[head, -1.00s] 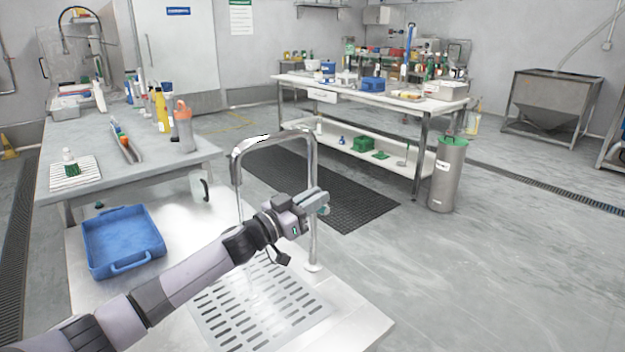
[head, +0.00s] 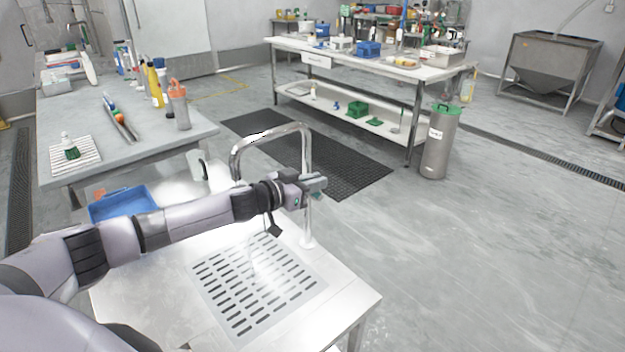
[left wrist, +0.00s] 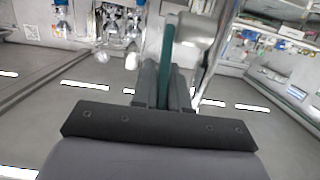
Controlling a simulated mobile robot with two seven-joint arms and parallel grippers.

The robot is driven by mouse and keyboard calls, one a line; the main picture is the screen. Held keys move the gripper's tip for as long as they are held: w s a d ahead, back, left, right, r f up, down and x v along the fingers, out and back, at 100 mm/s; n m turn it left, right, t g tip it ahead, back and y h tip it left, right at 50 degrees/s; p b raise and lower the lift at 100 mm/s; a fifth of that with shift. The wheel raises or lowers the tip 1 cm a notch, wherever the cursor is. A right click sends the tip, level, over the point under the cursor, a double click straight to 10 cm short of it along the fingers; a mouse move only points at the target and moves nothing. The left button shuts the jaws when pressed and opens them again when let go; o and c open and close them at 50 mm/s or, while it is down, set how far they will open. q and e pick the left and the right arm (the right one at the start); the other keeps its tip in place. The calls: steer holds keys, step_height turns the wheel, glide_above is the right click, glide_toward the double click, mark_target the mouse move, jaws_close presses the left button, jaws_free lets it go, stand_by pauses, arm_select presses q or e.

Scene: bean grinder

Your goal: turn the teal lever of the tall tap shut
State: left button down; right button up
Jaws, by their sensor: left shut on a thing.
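The tall tap (head: 307,218) is a chrome column with an arched spout, standing at the right edge of the metal sink counter. Its spout bends over to the left above a slotted drain plate (head: 225,310). My left gripper (head: 318,186) is at the tap's column, at mid height. In the left wrist view the teal lever (left wrist: 168,55) stands between my closed fingers, next to the chrome body of the tap (left wrist: 196,30). My left gripper is shut on the lever. In the head view the gripper hides most of the lever. My right gripper is not in view.
A blue tray (head: 122,203) lies on the counter behind my left arm. A grey side table (head: 70,115) with bottles stands at the left. A white workbench (head: 440,72) and a steel canister (head: 437,145) stand beyond. The floor right of the counter is clear.

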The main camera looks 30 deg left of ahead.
arm_select(q)
steer(key=shift+w+r+g, duration=0.1)
steer(key=shift+w+g, duration=0.05)
steer(key=shift+g, duration=0.15)
stand_by(0.4)
steer(key=c, duration=1.2)
jaws_free()
steer(key=f+b+v, duration=0.1)
steer(key=v, duration=0.3)
steer(key=b+v, duration=0.2)
steer(key=v, duration=0.3)
steer(key=f+b+v, duration=0.1)
steer(key=b+v, duration=0.1)
steer(key=v, duration=0.3)
steer(key=shift+s+a+f, duration=0.15)
steer(key=shift+s+f, duration=0.1)
steer(key=shift+s, duration=0.25)
steer(key=shift+s+r, duration=0.1)
